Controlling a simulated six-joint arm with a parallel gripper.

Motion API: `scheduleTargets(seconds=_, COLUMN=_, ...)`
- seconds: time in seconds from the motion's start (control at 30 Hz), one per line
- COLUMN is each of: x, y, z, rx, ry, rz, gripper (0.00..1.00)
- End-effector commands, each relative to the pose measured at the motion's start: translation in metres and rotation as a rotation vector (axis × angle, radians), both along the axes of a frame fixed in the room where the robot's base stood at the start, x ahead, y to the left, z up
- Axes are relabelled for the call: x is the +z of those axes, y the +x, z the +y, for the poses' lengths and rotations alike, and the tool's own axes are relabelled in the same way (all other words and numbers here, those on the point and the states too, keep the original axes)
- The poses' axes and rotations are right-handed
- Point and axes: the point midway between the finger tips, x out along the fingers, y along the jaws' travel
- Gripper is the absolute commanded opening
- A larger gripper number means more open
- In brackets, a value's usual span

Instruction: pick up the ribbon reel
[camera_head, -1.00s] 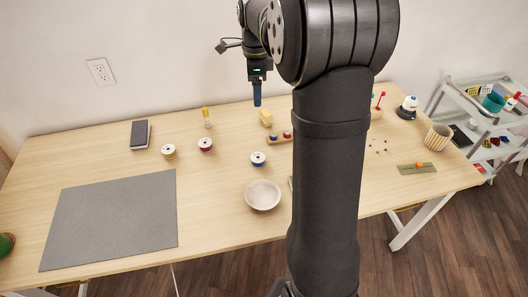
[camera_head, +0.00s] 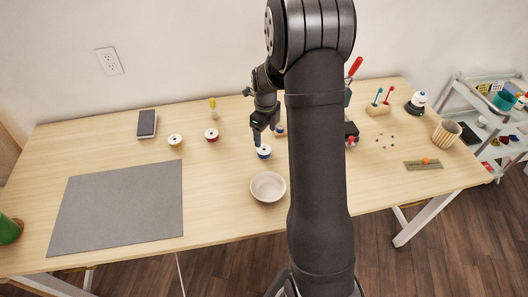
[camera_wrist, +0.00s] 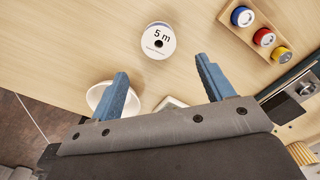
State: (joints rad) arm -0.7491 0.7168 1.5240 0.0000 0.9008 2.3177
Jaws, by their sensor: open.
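The task says only ribbon reel, and the head view holds three white-faced reels: a blue-edged one (camera_head: 264,151), a red one (camera_head: 211,135) and a yellow one (camera_head: 175,140). In the wrist view a white reel (camera_wrist: 158,40) marked "5 m", with a dark centre hole, lies flat just beyond my fingertips, about midway between them. My gripper (camera_wrist: 161,68) is open and empty, its two blue fingers apart. In the head view my gripper (camera_head: 258,140) hangs low right beside the blue-edged reel, partly in front of the table behind it.
A white bowl (camera_head: 268,187) sits in front of the blue-edged reel, partly behind one finger in the wrist view. A wooden rack (camera_wrist: 268,51) of blue, red and yellow spools stands nearby. A grey mat (camera_head: 118,205) lies left. My arm hides the table's middle right.

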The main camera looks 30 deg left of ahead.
Motion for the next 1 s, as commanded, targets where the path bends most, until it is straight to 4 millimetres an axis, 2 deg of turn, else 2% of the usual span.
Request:
scheduleTargets(seconds=0.1, x=-0.017, y=0.0, z=0.0, rx=0.001, ry=-0.001, rz=0.001, gripper=0.74)
scheduleTargets(seconds=0.37, x=-0.031, y=0.0, z=0.001, rx=0.001, ry=0.0, rz=0.0, gripper=0.74)
scheduleTargets(seconds=0.7, x=-0.075, y=-0.001, z=0.004, rx=0.002, ry=0.0, rz=0.002, gripper=0.74)
scheduleTargets(seconds=0.9, x=-0.076, y=-0.001, z=0.004, rx=0.002, ry=0.002, rz=0.0, gripper=0.74)
scheduleTargets(seconds=0.93, x=-0.076, y=-0.001, z=0.004, rx=0.002, ry=0.002, rz=0.0, gripper=0.72)
scheduleTargets(seconds=1.0, x=-0.076, y=-0.001, z=0.004, rx=0.002, ry=0.002, rz=0.0, gripper=0.58)
